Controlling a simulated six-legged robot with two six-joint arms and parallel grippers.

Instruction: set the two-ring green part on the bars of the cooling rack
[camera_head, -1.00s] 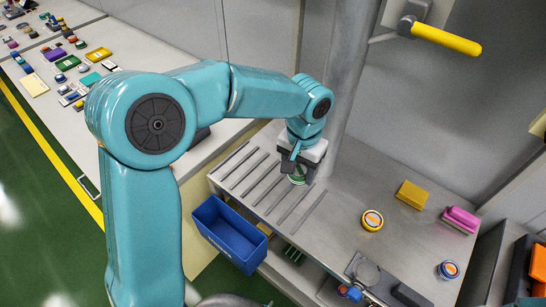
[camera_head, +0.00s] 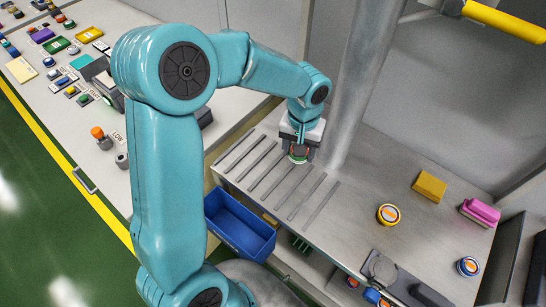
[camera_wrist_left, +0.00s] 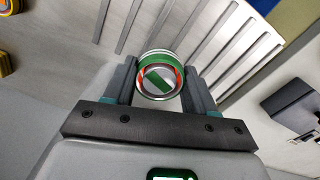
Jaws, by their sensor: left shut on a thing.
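The green part (camera_head: 298,159) sits between the fingers of my left gripper (camera_head: 299,152), which is shut on it. In the left wrist view the part (camera_wrist_left: 158,60) shows a green band, a silver rim and a red-and-white inside with a green stripe. The left fingers (camera_wrist_left: 160,84) press on its two sides. The cooling rack shows as parallel grey bars (camera_head: 270,183) on the steel table. The part is at the bars' far ends; I cannot tell whether it touches them. The bars also show beyond it in the wrist view (camera_wrist_left: 216,42). My right gripper is out of view.
A blue bin (camera_head: 238,228) stands at the table's near left edge. An orange-topped yellow round part (camera_head: 388,214), a yellow block (camera_head: 430,186), a pink block (camera_head: 480,211) and a blue round part (camera_head: 467,266) lie to the right. A grey post (camera_head: 358,110) rises behind the gripper.

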